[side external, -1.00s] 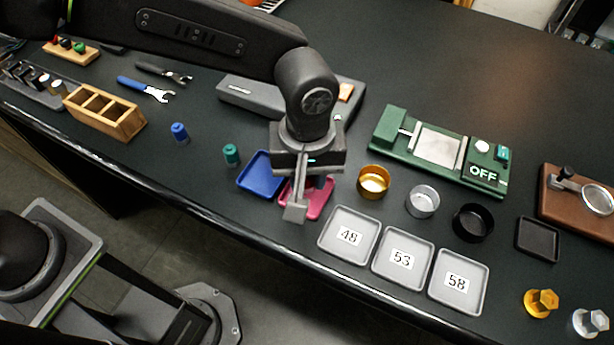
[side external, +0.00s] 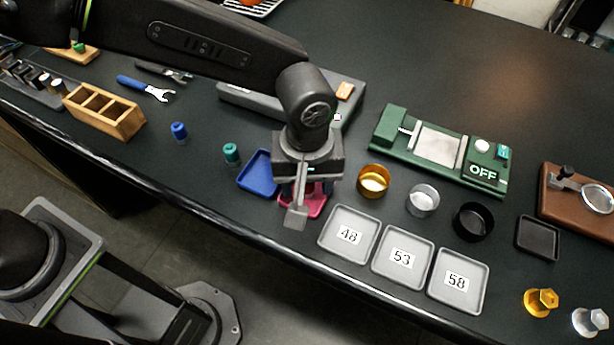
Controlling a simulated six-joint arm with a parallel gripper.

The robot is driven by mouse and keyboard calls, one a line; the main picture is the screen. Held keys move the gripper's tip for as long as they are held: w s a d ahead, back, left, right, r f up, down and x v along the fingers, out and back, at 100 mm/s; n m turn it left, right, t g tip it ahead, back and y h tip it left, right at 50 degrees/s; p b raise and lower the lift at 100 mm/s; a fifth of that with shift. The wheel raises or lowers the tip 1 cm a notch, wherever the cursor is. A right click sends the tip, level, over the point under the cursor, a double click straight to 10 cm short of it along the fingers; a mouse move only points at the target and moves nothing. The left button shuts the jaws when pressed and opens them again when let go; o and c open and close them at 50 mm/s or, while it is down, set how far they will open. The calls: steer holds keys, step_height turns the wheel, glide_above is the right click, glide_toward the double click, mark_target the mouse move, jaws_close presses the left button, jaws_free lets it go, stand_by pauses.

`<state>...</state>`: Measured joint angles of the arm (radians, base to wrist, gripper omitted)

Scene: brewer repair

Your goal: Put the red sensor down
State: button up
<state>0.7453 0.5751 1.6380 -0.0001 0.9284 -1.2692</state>
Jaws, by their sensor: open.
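My gripper (side external: 301,205) points down over the small red tray (side external: 317,207), at the front edge of the bench. Its jaws are open; the near finger shows clearly, and the far one is mostly hidden. I cannot make out the red sensor; the fingers and gripper body cover most of the red tray. The blue tray (side external: 256,181) lies just left of the red one and looks empty. A blue capped sensor (side external: 179,132) and a teal capped one (side external: 231,154) stand upright on the bench further left.
Grey trays marked 48 (side external: 337,252), 53 (side external: 384,279) and 58 (side external: 438,297) lie to the right. Gold (side external: 373,190), silver (side external: 422,203) and black (side external: 473,226) cups stand behind them. A green device (side external: 398,152) reads OFF. A wooden box (side external: 118,125) stands left.

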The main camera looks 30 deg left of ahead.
steer(key=shift+r, duration=0.1)
step_height(320, 180, up, 12)
stand_by(0.5)
steer(key=shift+r, duration=0.1)
steer(key=a+r+m+t, duration=0.1)
steer(key=a+r, duration=0.4)
steer(key=a, duration=0.6)
steer(key=s+a+m+t, duration=0.2)
steer(key=s+a, duration=0.3)
steer(key=a, duration=0.5)
steer(key=s+a+f+m+t, duration=0.1)
steer(key=s+a+m+t, duration=0.1)
steer(key=s+a, duration=0.4)
steer(key=a+m, duration=0.1)
steer(key=a, duration=0.2)
steer(key=shift+a+f+t, duration=0.2)
steer(key=shift+a+t, duration=0.1)
steer(key=shift+a, duration=0.05)
